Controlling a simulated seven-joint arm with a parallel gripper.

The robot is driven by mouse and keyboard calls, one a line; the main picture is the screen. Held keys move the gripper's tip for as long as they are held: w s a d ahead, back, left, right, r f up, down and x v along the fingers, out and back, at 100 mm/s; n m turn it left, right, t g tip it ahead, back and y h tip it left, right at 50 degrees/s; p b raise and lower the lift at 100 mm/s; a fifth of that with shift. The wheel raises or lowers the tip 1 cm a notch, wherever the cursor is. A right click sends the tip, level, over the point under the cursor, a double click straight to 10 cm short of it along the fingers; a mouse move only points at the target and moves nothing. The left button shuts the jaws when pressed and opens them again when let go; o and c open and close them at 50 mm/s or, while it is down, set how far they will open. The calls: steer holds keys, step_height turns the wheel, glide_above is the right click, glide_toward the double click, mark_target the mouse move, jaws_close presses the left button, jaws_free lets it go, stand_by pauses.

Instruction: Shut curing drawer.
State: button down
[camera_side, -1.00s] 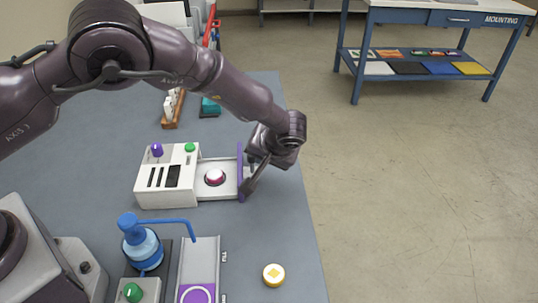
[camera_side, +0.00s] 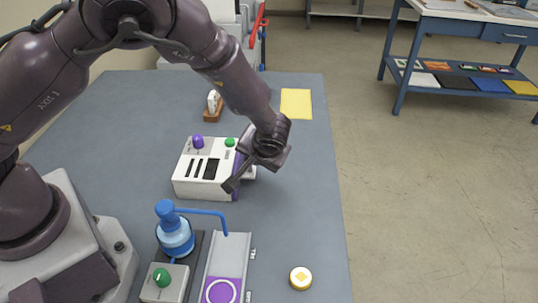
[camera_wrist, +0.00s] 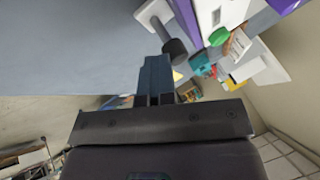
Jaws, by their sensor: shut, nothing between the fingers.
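The curing unit (camera_side: 203,168) is a white box on the blue-grey table, with a purple knob, a green button and dark slots on top. Its drawer's purple front (camera_side: 238,172) now sits against the right end of the box; no open tray shows between them. My gripper (camera_side: 231,186) is shut and empty, angled down at this purple front, partly covering it. I cannot tell whether it touches. In the wrist view the shut fingers (camera_wrist: 155,80) are beside a dark round-ended part (camera_wrist: 175,49), with white and purple parts of the unit (camera_wrist: 219,37) at upper right.
A blue bottle with a spout (camera_side: 176,235) stands in front of the unit, beside a purple-and-grey slide (camera_side: 231,262). A yellow round piece (camera_side: 300,278) lies near the right table edge. A yellow sheet (camera_side: 296,103) lies behind. The table right of my gripper is clear.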

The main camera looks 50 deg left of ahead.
steer(key=shift+s+a, duration=0.25)
steer(key=shift+a, duration=0.05)
